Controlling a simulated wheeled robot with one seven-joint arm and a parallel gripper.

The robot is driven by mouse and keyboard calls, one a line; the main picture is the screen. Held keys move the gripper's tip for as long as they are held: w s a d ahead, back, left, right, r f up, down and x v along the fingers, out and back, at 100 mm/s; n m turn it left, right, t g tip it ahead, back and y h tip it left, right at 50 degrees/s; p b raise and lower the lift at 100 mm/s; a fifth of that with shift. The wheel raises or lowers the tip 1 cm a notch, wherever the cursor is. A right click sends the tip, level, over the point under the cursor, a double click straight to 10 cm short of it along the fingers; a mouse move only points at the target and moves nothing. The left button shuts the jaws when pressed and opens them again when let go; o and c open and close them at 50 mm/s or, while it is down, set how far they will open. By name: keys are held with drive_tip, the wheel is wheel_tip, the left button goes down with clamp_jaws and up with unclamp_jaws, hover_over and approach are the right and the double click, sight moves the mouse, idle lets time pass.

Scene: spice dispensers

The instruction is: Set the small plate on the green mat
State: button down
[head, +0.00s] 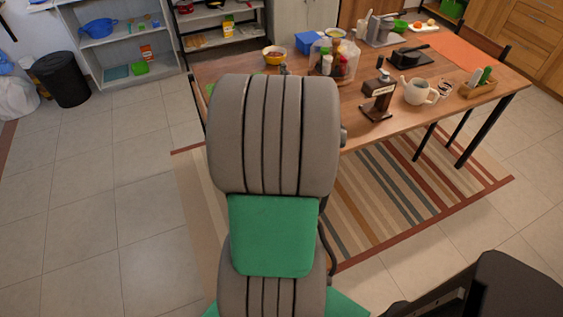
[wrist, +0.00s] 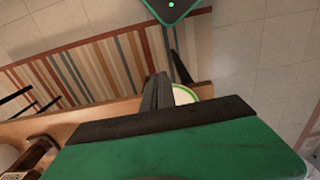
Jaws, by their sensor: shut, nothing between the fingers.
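My gripper (wrist: 160,85) shows in the wrist view with its dark fingers together and nothing held. It is above the edge of the wooden table. A pale round thing with a green edge (wrist: 185,94), which looks like a small plate, is just right of the fingers and partly hidden by my gripper. I cannot tell whether the green is its rim or something beneath it. In the head view a sliver of green (head: 210,89), perhaps the green mat, shows on the table's left end. My arm hides the rest there, and my gripper is not seen in that view.
The wooden table (head: 462,108) holds a white teapot (head: 419,92), a brown dispenser (head: 378,97), a clear container with bottles (head: 345,62), a yellow bowl (head: 275,55) and a blue box (head: 309,42). A striped rug (head: 400,195) lies below. Shelves (head: 120,45) stand behind.

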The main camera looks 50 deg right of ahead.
drive_tip(key=w+d+f, duration=0.2)
drive_tip(key=w+f, duration=0.1)
drive_tip(key=f, duration=0.7)
drive_tip(key=shift+d+p, duration=0.15)
drive_tip(key=shift+p, duration=0.15)
drive_tip(key=shift+w, duration=0.15)
